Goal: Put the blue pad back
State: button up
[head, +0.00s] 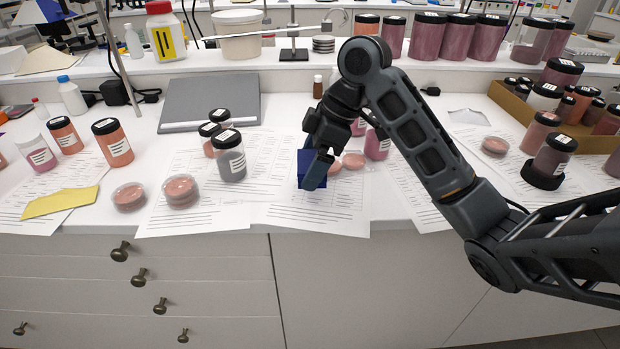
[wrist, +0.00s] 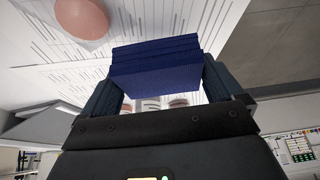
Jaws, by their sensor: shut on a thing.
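The blue pad (head: 305,165) is a dark blue layered block. My gripper (head: 318,170) is shut on it near the front edge of the bench, over printed sheets. In the wrist view the blue pad (wrist: 156,68) sits between the two fingers of my gripper (wrist: 157,90). In the head view the fingers hide part of the pad. I cannot tell whether its lower edge touches the paper.
A closed grey laptop-like slab (head: 210,98) lies behind. A yellow sheet (head: 60,202) lies far left. A cardboard tray of jars (head: 515,105) stands right.

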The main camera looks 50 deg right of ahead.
jog(key=shift+f, duration=2.05)
jog(key=o, duration=0.5)
jog(key=shift+f, duration=0.15)
jog(key=shift+c, duration=0.2)
jog(key=shift+o, duration=0.5)
jog(key=v, duration=1.2)
jog(key=shift+p, duration=0.3)
jog(key=shift+a, duration=0.1)
